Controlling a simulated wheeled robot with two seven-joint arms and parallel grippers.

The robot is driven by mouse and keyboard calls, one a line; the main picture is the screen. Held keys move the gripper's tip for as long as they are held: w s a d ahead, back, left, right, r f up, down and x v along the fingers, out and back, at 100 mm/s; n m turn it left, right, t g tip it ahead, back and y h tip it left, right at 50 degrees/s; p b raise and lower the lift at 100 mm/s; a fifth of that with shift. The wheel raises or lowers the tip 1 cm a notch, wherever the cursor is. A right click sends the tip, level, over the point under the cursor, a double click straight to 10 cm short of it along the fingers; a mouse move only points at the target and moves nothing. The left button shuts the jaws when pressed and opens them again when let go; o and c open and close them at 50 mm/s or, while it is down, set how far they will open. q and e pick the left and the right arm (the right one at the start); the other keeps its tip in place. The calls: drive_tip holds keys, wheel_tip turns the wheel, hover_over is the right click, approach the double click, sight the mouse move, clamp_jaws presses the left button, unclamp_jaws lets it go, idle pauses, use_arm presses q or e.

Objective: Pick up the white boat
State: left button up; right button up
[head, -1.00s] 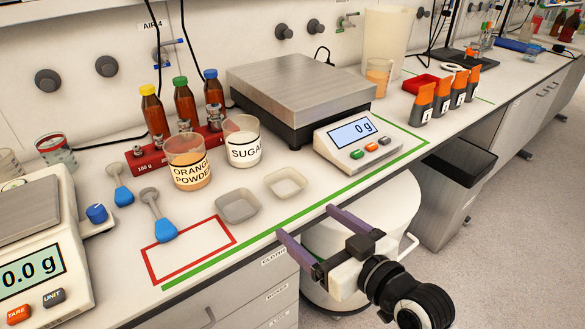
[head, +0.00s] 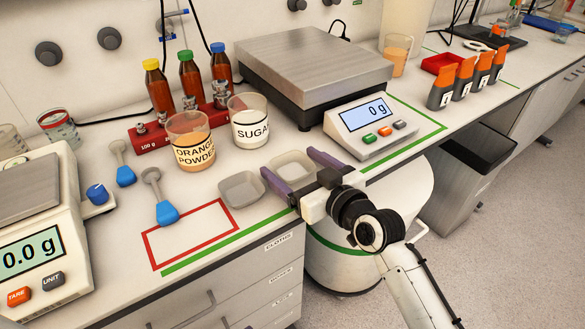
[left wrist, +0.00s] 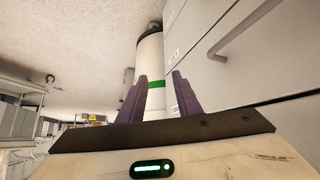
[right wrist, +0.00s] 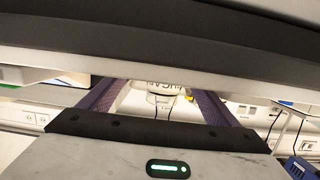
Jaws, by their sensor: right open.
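The white boat (head: 294,165), a small shallow dish, lies on the bench just right of a similar grey boat (head: 241,189). My right gripper (head: 286,161) is open and comes in from the front right. In the head view its two purple fingers reach around the white boat's near part, one toward each side. I cannot tell whether they touch it or are still above it. The right wrist view shows the fingers (right wrist: 158,94) apart, and I cannot make out the boat there. My left gripper (left wrist: 160,76) shows only in the left wrist view, open and empty, beside drawer fronts below the bench.
The sugar beaker (head: 248,120) and orange powder beaker (head: 191,142) stand behind the boats. A large scale (head: 310,70) with its display (head: 370,125) is close right of the white boat. A blue scoop (head: 165,212) lies left, by a red rectangle. A white drum (head: 345,215) stands below the edge.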

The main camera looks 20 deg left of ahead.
drive_tip(key=shift+w+a+f, duration=0.1)
drive_tip(key=shift+w+a, duration=0.1)
drive_tip(key=shift+a, duration=0.15)
drive_tip(key=c, duration=1.1)
